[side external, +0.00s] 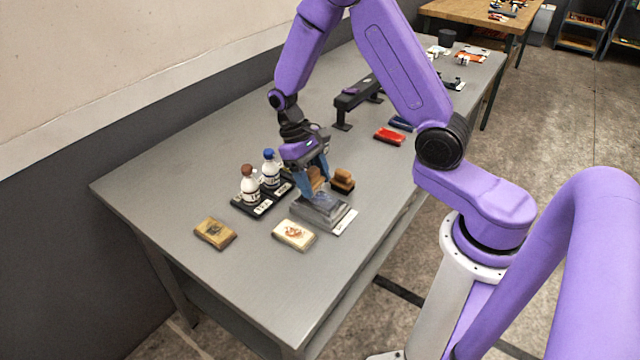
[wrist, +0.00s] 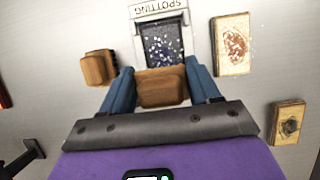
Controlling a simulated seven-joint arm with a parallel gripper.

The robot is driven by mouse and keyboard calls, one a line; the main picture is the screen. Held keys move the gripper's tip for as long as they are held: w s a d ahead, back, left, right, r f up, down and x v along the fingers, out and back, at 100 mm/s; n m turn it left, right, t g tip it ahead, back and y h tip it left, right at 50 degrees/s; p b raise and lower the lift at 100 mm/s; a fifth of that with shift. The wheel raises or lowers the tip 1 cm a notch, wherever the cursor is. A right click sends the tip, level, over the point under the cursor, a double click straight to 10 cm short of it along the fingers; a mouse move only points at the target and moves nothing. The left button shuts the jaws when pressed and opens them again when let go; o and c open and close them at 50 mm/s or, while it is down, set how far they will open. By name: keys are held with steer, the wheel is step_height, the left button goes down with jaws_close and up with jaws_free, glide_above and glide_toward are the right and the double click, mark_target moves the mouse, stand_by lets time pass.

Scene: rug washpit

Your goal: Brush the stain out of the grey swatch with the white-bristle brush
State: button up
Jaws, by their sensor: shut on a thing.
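My gripper (side external: 314,182) is shut on a brown wooden brush (wrist: 162,90), low over the near part of the spotting tray. The bristles of the held brush are hidden, so I cannot tell their colour or whether they touch the cloth. The grey swatch (wrist: 164,45) is dark and dotted with pale and bluish specks. It lies in the grey spotting tray (side external: 322,212), and no clear stain outline shows on it. A second wooden brush (side external: 342,180) with dark bristles stands beside the tray; it also shows in the wrist view (wrist: 97,67).
A cream swatch with a reddish stain (side external: 294,235) and a tan swatch with a dark spot (side external: 215,232) lie near the tray. A brown-capped bottle (side external: 249,185) and a blue-capped bottle (side external: 270,168) stand on a black holder. A red item (side external: 389,136) lies farther back.

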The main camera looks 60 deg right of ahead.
mark_target(314, 172)
steer(key=shift+r, duration=3.55)
steer(key=shift+s, duration=0.1)
